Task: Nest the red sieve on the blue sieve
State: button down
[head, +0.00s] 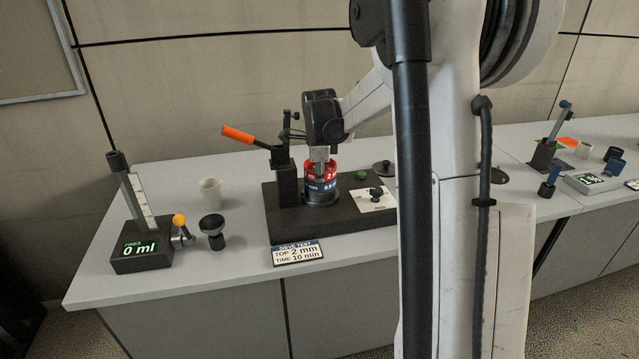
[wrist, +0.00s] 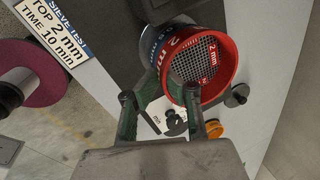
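The red sieve (head: 321,171) sits directly above the blue sieve (head: 321,190) on the dark base plate (head: 284,226), and the two look stacked and lined up. I cannot tell if any gap is left between them. The wrist view shows the red sieve's wall (wrist: 226,84) and its mesh, with a strip of the blue sieve (wrist: 152,40) at its left. My gripper (head: 320,158) points down at the stack. In the wrist view its fingers (wrist: 176,82) close on the near side of the red sieve's wall; the exact contact is partly hidden.
A black post with an orange lever (head: 238,134) stands left of the stack. A white card (head: 373,200) with a dark knob lies at its right.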

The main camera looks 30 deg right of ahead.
jog(key=shift+f, duration=0.3)
jog(key=c, duration=1.5)
grip_release()
jog(key=shift+r, duration=0.1)
jog(key=v, duration=1.2)
